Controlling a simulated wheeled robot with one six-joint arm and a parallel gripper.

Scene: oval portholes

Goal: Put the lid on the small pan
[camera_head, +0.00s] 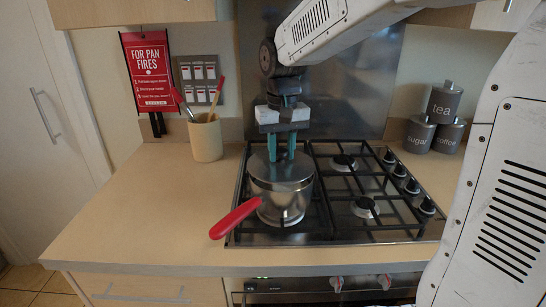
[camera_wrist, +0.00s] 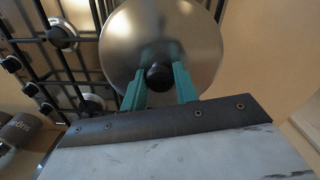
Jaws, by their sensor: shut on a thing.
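The small pan (camera_head: 283,207) is steel with a red handle (camera_head: 236,218) that points to the front left. It stands on the left side of the hob. The round steel lid (camera_head: 268,170) is at the pan's top in the head view; whether it rests fully on the rim I cannot tell. In the wrist view the lid (camera_wrist: 160,30) fills the upper middle and hides the pan. My gripper (camera_head: 281,156), with green fingers, points straight down above the lid. In the wrist view the fingers (camera_wrist: 160,80) are shut on the lid's dark knob (camera_wrist: 159,77).
The gas hob (camera_head: 340,215) has black grates and knobs along its right side. A utensil pot (camera_head: 206,140) stands left of the hob. Tea, sugar and coffee canisters (camera_head: 445,102) stand at the back right. The counter at the left front (camera_head: 150,220) is clear.

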